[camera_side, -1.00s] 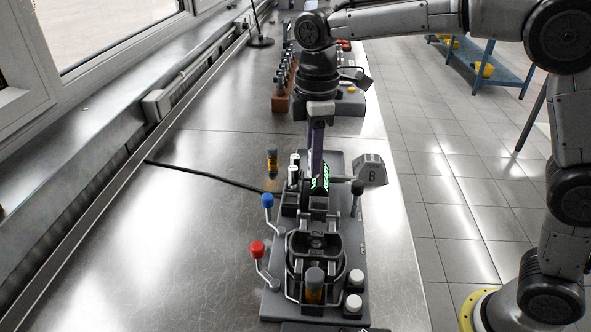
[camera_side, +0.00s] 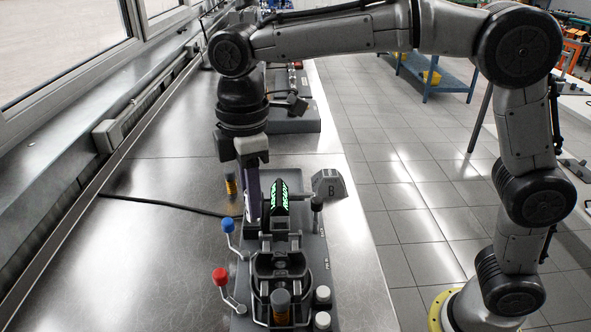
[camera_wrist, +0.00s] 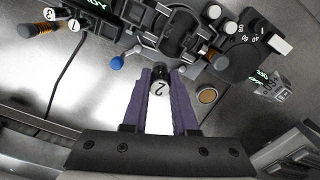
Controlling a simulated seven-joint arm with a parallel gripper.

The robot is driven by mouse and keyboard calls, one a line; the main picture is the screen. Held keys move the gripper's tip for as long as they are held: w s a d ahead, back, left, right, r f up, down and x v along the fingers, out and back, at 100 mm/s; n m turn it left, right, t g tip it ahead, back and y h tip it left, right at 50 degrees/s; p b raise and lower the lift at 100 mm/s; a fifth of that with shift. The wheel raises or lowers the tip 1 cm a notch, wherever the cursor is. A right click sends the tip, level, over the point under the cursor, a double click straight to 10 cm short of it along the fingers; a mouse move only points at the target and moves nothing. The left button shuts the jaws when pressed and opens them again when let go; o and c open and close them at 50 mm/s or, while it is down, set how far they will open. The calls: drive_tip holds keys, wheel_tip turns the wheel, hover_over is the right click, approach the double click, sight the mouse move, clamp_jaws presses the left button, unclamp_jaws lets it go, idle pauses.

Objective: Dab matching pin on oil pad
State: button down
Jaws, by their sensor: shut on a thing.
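My gripper (camera_side: 251,222) hangs tilted at the left side of the dark fixture (camera_side: 312,262). In the wrist view its purple fingers (camera_wrist: 160,76) are shut on a small pin (camera_wrist: 159,88) with a white end marked 2. The pin's other end is dark. In the side view I cannot make out the held pin. A round tan disc with a rim (camera_wrist: 207,96), possibly the oil pad, lies just right of the fingertips in the wrist view, apart from the pin. I cannot make this disc out in the side view.
A blue-knobbed lever (camera_side: 228,225) and a red-knobbed lever (camera_side: 219,275) stick out left of the fixture. An amber-banded cylinder (camera_side: 231,185) stands behind my fingers. A grey block marked B (camera_side: 329,186) is at the right. The bench at left is mostly clear.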

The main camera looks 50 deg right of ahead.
drive_tip(key=s+a+f+n, duration=0.2)
drive_tip(key=s+a+f, duration=0.25)
drive_tip(key=a, duration=0.55)
drive_tip(key=s+a+f+n, duration=0.3)
drive_tip(key=s+a+f, duration=0.15)
drive_tip(key=a, duration=0.55)
drive_tip(key=shift+s+d+f, duration=0.1)
drive_tip(key=shift+d+f, duration=0.05)
drive_tip(key=shift+f, duration=1.05)
drive_tip(key=shift+s+d+f, duration=0.1)
drive_tip(key=shift+f, duration=1.1)
drive_tip(key=shift+f, duration=0.95)
drive_tip(key=shift+r, duration=0.1)
wheel_tip(320, 180, up, 7)
idle(0.3)
